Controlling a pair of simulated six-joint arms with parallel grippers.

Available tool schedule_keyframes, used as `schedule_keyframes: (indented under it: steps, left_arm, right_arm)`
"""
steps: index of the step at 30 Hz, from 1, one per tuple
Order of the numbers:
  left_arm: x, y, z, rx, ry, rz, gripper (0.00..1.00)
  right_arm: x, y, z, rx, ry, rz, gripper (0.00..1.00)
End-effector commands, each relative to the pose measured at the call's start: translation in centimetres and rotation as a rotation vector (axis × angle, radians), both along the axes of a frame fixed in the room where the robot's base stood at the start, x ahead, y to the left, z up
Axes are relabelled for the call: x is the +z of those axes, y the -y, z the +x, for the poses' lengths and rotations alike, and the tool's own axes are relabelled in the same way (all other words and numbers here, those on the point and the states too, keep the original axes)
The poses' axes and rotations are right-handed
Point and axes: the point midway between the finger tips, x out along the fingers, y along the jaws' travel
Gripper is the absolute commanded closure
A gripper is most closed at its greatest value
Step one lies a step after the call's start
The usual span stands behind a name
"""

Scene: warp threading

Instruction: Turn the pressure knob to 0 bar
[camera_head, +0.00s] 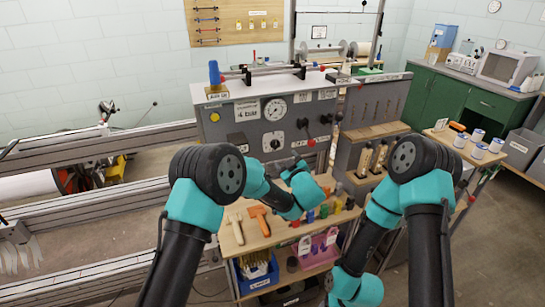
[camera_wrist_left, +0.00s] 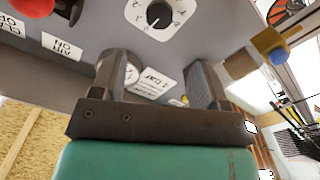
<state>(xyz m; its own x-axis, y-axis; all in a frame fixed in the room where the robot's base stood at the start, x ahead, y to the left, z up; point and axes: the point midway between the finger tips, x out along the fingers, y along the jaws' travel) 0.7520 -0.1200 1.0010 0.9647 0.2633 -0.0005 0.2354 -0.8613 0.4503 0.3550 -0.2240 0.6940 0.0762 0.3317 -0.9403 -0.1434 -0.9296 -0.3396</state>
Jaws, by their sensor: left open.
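The pressure knob (camera_head: 275,144) is a small black knob on a white scale plate, low on the grey control panel (camera_head: 232,135). In the left wrist view the knob (camera_wrist_left: 158,14) shows at the top edge, with scale marks around it; I cannot read its setting surely. My left gripper (camera_head: 291,163) is in front of the panel, just below and right of the knob. In the left wrist view its two fingers (camera_wrist_left: 158,80) are apart with nothing held, and the knob lies beyond their tips. My right arm bends down at the right; its gripper does not show.
A round gauge (camera_head: 275,109) sits above the knob. A loom frame (camera_head: 90,230) stands at left.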

Motion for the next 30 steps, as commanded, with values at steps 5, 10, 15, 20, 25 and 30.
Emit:
schedule_keyframes:
  steps: [5, 10, 15, 20, 25, 30]
  left_arm:
    - [0.0, 1.5, -0.9, -0.018, 0.000, 0.000, 0.32]
    - [0.0, 1.6, -0.9, -0.019, 0.000, 0.000, 0.32]
    - [0.0, 1.5, -0.9, -0.019, -0.001, 0.005, 0.32]
    - [0.0, 1.6, -1.0, -0.019, -0.021, 0.078, 0.32]
    - [0.0, 1.7, -1.4, -0.019, -0.077, 0.290, 0.32]
    - [0.0, 1.8, -1.8, -0.019, -0.152, 0.574, 0.32]
  right_arm:
    - [0.0, 0.0, 0.0, -0.001, 0.000, 0.000, 0.40]
    - [0.0, 0.0, 0.0, -0.001, 0.000, 0.000, 0.40]
    - [0.0, 0.0, 0.0, -0.001, 0.000, 0.000, 0.40]
    - [0.0, 0.0, 0.0, -0.001, 0.000, 0.000, 0.40]
    - [0.0, 0.0, 0.0, -0.001, 0.000, 0.000, 0.40]
    - [0.0, 0.0, 0.0, -0.001, 0.000, 0.000, 0.40]
